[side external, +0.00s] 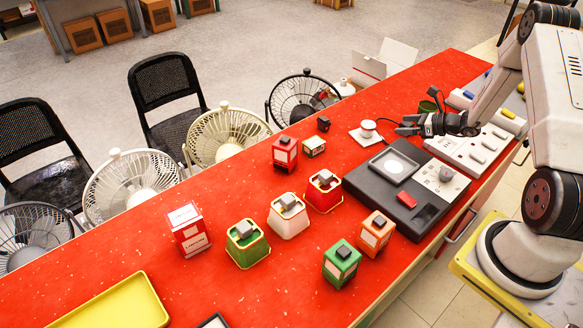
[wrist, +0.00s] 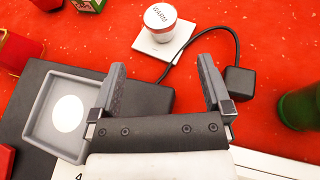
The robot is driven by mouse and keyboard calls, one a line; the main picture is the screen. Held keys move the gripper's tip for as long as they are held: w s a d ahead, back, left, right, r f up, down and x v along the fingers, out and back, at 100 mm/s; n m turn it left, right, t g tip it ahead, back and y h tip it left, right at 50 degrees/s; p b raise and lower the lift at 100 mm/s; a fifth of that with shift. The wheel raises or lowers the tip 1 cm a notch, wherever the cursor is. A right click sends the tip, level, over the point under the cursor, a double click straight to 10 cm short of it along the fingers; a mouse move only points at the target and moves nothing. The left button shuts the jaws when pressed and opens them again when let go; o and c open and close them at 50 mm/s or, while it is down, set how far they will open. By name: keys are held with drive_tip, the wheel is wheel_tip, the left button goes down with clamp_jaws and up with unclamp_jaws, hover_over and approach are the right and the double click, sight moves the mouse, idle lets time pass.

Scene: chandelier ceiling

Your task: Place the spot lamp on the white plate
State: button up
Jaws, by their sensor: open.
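A short white round piece with a red band and lettering (wrist: 160,20) stands on a white square plate (wrist: 150,48), which also shows in the side view (side external: 361,140). I cannot tell for sure whether this piece is the spot lamp. A dark cable runs from beside the plate to a small black block (wrist: 239,82). My gripper (side external: 399,125) is open and empty, above the table to the right of the plate in the side view. In the wrist view its fingers (wrist: 162,67) point toward the plate, with nothing between them.
A black device (side external: 363,185) with a grey tray and white disc (wrist: 68,113) is close by. A green cup (wrist: 300,108) stands on the other side. Several small coloured boxes, fans and a yellow tray (side external: 120,302) line the red table (side external: 320,260).

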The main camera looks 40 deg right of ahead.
idle(0.3)
drive_tip(key=a+n+g+y, duration=0.1)
drive_tip(key=a, duration=0.2)
drive_tip(key=a+r+n+g, duration=0.1)
drive_tip(key=a+n, duration=0.1)
drive_tip(key=a, duration=0.1)
drive_tip(key=a+r+n+g+y, duration=0.1)
drive_tip(key=a+n+g, duration=0.1)
drive_tip(key=a, duration=0.1)
drive_tip(key=shift+w+r+y, duration=0.1)
drive_tip(key=shift+w+y, duration=0.2)
drive_tip(key=shift+w, duration=0.05)
drive_tip(key=s+a+r+n+g+h, duration=0.2)
drive_tip(key=s+a+r+n, duration=0.1)
drive_tip(key=a+n, duration=0.4)
drive_tip(key=s+a+r+n+g+h, duration=0.2)
drive_tip(key=s+a+n, duration=0.3)
drive_tip(key=n, duration=0.6)
drive_tip(key=s+a+r+n+g+h, duration=0.2)
drive_tip(key=s+a+r+n, duration=0.2)
drive_tip(key=a+n, duration=0.5)
drive_tip(key=shift+s+a+r+n+h, duration=0.25)
drive_tip(key=shift+s+a+n+h, duration=0.05)
drive_tip(key=shift+s+h, duration=0.1)
